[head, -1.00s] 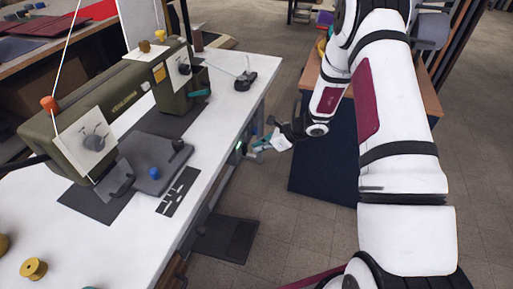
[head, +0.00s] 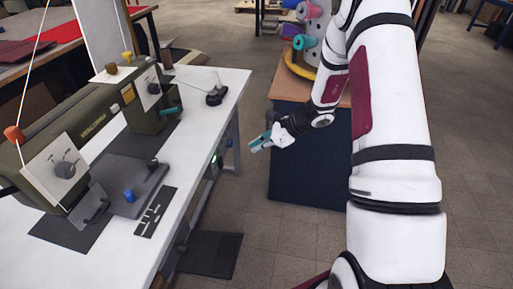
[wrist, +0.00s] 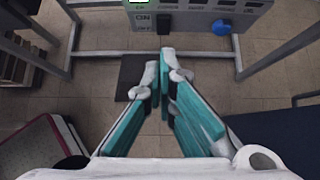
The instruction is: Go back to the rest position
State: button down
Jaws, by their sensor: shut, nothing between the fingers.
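My gripper (head: 258,144) is in the air just right of the white table's edge in the head view. Its teal fingers point left toward the table's side. In the wrist view the fingers (wrist: 166,75) come together at the tips with nothing between them. My white arm reaches down the right side of the head view.
A white table (head: 217,110) with an olive sewing machine (head: 95,125) stands at left. A grey switch panel (wrist: 195,18) with a blue knob is ahead in the wrist view. A dark blue panel (head: 300,165) stands behind my gripper. Bare floor (head: 285,245) lies below.

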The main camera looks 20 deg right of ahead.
jog(key=s+a+r+n+g+p, duration=0.1)
jog(key=s+a+r+n, duration=0.3)
jog(key=r, duration=0.4)
jog(key=s+a+r+n+g+h+p, duration=0.1)
jog(key=s+a+r+n, duration=0.2)
jog(key=s+r+n, duration=0.4)
jog(key=s+a+r+n+g+p, duration=0.1)
jog(key=s+a+r+n+p, duration=0.2)
jog(key=r, duration=0.6)
jog(key=s+d+r+n+t+h+p, duration=0.1)
jog(key=s+r+n+h, duration=0.2)
jog(key=s, duration=0.8)
jog(key=s+d+r+n+t+h+p, duration=0.1)
jog(key=s+d+r+n+h, duration=0.1)
jog(key=s+r+n, duration=0.6)
jog(key=s+h, duration=0.1)
jog(key=s, duration=0.2)
jog(key=shift+s+d+r+h, duration=0.2)
jog(key=shift+s+r+h, duration=0.1)
